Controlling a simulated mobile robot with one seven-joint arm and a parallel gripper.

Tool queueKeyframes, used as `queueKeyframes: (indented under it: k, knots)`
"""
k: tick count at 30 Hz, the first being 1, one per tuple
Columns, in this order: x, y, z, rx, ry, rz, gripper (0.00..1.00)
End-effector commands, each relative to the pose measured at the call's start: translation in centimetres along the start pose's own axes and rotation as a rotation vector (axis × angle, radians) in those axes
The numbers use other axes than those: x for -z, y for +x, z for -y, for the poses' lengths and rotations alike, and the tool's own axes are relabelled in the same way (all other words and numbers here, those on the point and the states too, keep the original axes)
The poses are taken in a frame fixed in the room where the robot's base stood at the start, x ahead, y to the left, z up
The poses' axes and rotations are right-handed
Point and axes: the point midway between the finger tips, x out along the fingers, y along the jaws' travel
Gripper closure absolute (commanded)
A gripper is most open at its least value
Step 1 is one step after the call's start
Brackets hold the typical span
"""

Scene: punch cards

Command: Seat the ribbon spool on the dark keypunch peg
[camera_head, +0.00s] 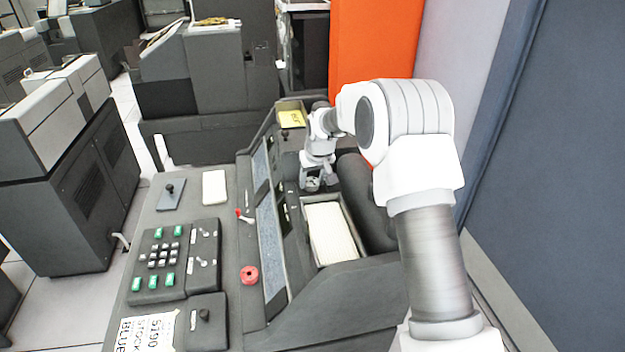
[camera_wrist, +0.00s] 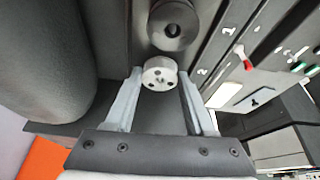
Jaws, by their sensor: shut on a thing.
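The ribbon spool (camera_wrist: 160,74) is a short light-grey cylinder with several dark holes in its face. My gripper (camera_wrist: 160,78) is shut on it, one finger at each side, as the wrist view shows. The dark keypunch peg (camera_wrist: 172,22) is a round dark disc with a raised centre, just beyond the spool in the wrist view. The spool appears apart from it, but the height between them is hard to tell. In the head view my gripper (camera_head: 313,184) is over the keypunch, between the sloped panel and the card bin; the peg is not clear there.
A card bin (camera_head: 329,232) with pale cards lies in front of my gripper in the head view. A yellow item (camera_head: 291,118) lies in a tray behind it.

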Motion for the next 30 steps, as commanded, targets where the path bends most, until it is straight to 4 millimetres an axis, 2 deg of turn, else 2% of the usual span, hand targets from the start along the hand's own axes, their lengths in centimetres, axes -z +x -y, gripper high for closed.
queueKeyframes:
  k: [26,27,30]
  knots:
    - [-0.08,0.2,0.0,0.0,0.0,0.0,0.99]
    - [-0.08,0.2,0.0,0.0,0.0,0.0,0.39]
    - [-0.08,0.21,0.0,0.0,0.0,0.0,0.21]
